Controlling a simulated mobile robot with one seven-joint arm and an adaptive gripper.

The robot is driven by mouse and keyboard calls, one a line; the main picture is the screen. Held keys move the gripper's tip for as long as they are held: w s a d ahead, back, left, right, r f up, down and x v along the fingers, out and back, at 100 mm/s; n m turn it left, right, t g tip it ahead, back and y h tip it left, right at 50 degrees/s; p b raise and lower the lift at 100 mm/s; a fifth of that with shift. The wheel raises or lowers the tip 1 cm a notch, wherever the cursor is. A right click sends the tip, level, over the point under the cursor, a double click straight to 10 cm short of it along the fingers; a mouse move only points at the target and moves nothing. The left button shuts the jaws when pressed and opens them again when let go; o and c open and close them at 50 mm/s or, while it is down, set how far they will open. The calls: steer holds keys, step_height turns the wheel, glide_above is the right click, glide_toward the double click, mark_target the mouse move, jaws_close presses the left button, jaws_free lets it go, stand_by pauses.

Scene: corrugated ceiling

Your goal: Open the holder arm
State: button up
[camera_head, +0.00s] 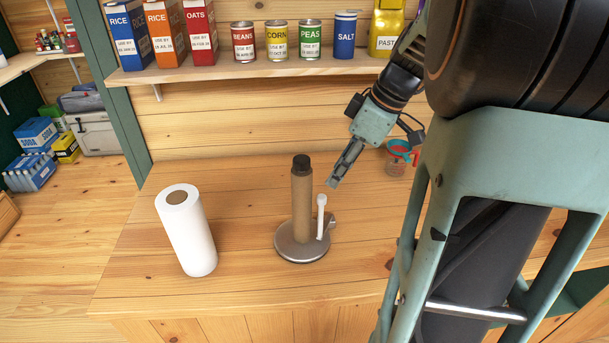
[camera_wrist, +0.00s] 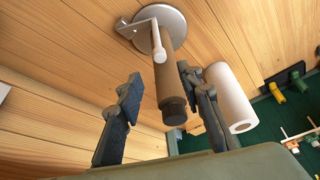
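The paper towel holder has a round grey metal base (camera_head: 290,254) and stands upright on the wooden counter. A brown cardboard tube (camera_head: 301,205) with a dark top sits on its post. The white holder arm (camera_head: 320,222), with a rounded tip, stands upright close beside the tube. In the wrist view the holder arm (camera_wrist: 156,38) lies partly across the tube (camera_wrist: 166,75). My gripper (camera_head: 333,183) is up and to the right of the holder arm, apart from it. In the wrist view its two fingers (camera_wrist: 158,77) are spread, with nothing between their pads that I can confirm.
A full white paper roll (camera_head: 187,235) stands on the counter to the left. A red-and-blue measuring cup (camera_head: 397,160) is at the back right, behind my arm. A shelf (camera_head: 240,72) with boxes and cans runs above the counter. The counter's front middle is clear.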

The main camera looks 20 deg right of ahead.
mark_target(322, 196)
steer(key=x, duration=0.8)
steer(key=shift+f+p, duration=0.3)
steer(key=shift+p, duration=0.05)
jaws_close()
